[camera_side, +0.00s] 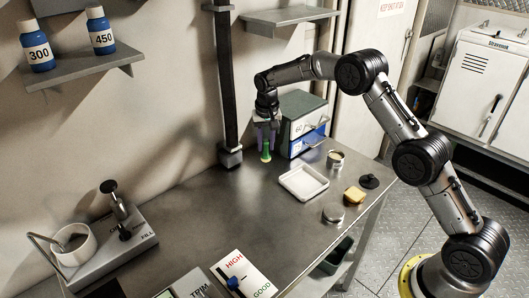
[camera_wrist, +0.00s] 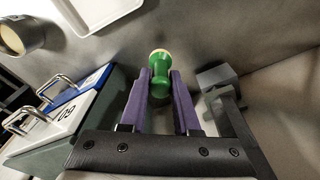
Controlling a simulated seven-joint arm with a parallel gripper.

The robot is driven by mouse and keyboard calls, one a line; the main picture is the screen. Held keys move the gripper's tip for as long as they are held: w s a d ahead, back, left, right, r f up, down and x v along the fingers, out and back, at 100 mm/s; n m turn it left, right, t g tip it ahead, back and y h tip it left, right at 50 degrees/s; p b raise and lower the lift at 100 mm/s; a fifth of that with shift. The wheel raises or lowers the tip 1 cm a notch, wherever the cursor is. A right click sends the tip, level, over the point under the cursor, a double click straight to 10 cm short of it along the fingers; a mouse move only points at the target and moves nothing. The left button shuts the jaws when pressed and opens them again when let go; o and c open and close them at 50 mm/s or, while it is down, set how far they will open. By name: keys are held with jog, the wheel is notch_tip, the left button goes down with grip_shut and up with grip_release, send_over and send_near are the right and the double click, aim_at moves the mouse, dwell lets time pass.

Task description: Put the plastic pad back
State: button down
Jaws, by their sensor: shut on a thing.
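My gripper (camera_side: 264,138) has purple fingers and points down beside the small drawer cabinet, near the back of the metal table. It is shut on a green, waisted piece with a pale end (camera_side: 265,155). In the wrist view the green piece (camera_wrist: 160,83) sits between the purple fingertips (camera_wrist: 160,76), its pale end pointing away from my gripper. I cannot tell for sure that this is the plastic pad. The piece appears upright in the side view, close to the tabletop; whether it touches the table is unclear.
The cabinet (camera_side: 303,122) with a blue-fronted drawer stands right of my gripper. A dark post (camera_side: 226,80) rises to the left. The table's middle is clear.

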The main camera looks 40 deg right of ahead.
aim_at(264, 152)
jog(key=shift+w+f, duration=0.3)
jog(key=shift+f, duration=0.05)
jog(key=shift+w+f, duration=0.1)
jog(key=shift+f, duration=1.5)
jog(key=shift+f, duration=0.1)
jog(key=c, duration=0.6)
grip_release()
jog(key=shift+c, duration=0.2)
jog(key=r, duration=0.4)
jog(key=s+r, duration=0.1)
jog(key=r, duration=0.7)
jog(key=shift+s+a+r, duration=0.15)
jog(key=shift+a, duration=0.25)
